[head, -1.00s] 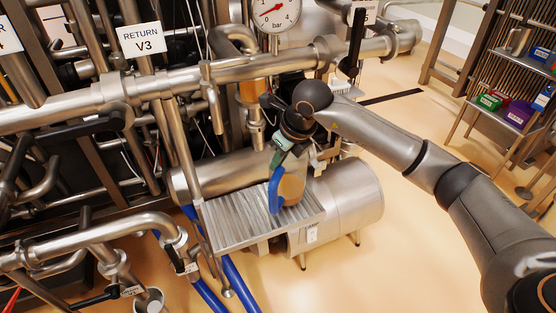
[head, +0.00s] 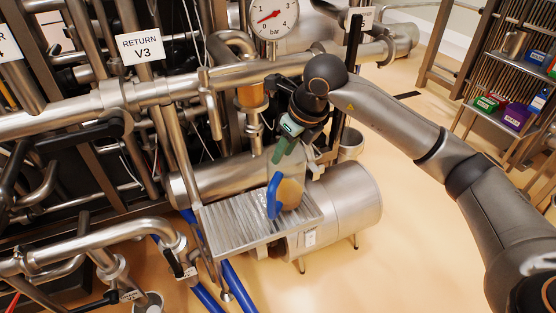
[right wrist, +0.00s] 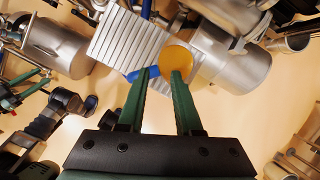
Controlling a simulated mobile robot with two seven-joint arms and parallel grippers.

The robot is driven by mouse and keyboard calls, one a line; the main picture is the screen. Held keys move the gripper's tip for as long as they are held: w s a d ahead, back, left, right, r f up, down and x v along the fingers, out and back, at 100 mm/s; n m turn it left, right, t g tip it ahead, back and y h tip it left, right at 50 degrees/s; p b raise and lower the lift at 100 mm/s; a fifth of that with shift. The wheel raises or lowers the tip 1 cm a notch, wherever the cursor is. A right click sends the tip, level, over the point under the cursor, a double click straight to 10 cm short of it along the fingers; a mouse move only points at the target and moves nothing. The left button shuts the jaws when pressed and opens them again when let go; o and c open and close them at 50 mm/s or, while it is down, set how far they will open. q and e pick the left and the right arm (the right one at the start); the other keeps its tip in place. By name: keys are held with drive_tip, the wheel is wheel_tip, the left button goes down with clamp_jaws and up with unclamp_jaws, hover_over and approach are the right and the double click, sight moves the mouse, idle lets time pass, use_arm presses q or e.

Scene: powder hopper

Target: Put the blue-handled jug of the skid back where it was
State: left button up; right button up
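The jug (head: 290,190), clear with amber contents low in it and a blue handle (head: 274,196), stands upright on the ribbed metal platform (head: 237,224). My right gripper (head: 281,156) is above and beside the handle, its green fingers pointing down. In the right wrist view, the fingers of my right gripper (right wrist: 164,72) are apart, with the jug's amber body (right wrist: 180,58) just beyond the tips. The blue handle (right wrist: 137,75) shows past the tip of the left finger. Nothing is visibly held between the fingers.
Steel pipes, a pressure gauge (head: 271,16) and the RETURN V3 sign (head: 140,45) crowd the left and top. A steel cylinder (head: 345,205) lies under and right of the platform. A shelf (head: 500,115) with boxes is at far right. The floor between is largely clear.

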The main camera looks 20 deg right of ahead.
drive_tip(key=a+v, duration=0.1)
drive_tip(key=v, duration=0.4)
drive_tip(key=s+a+f+n+g+y, duration=0.1)
drive_tip(key=s+a+f+y, duration=0.15)
drive_tip(key=a, duration=0.35)
drive_tip(key=s+a+f+n+g+y, duration=0.1)
drive_tip(key=s+a+f+g+y, duration=0.2)
drive_tip(key=a, duration=0.4)
drive_tip(key=s+a+r+m+t+y, duration=0.1)
drive_tip(key=s+a+r+m+y, duration=0.15)
drive_tip(key=a+y, duration=0.3)
drive_tip(key=s+a+r+m+t+y, duration=0.1)
drive_tip(key=a+r+m+y, duration=0.25)
drive_tip(key=y, duration=0.25)
drive_tip(key=w+d+f+m+t+h, duration=0.2)
drive_tip(key=d+f+m+t+h, duration=0.3)
drive_tip(key=m+t, duration=0.5)
drive_tip(key=w+d+f+m+t+h, duration=0.35)
drive_tip(key=f+m+t, duration=0.2)
drive_tip(key=m, duration=0.85)
drive_tip(key=s+d+f+m+g+h, duration=0.2)
drive_tip(key=s+f+m+g+h, duration=0.1)
drive_tip(key=s+f, duration=0.5)
drive_tip(key=s+d+f+m+g+h, duration=0.2)
drive_tip(key=s+f+m+g+h, duration=0.2)
drive_tip(key=f, duration=1.1)
drive_tip(key=s+m+g, duration=0.1)
drive_tip(key=s+m, duration=0.2)
drive_tip(key=s, duration=0.1)
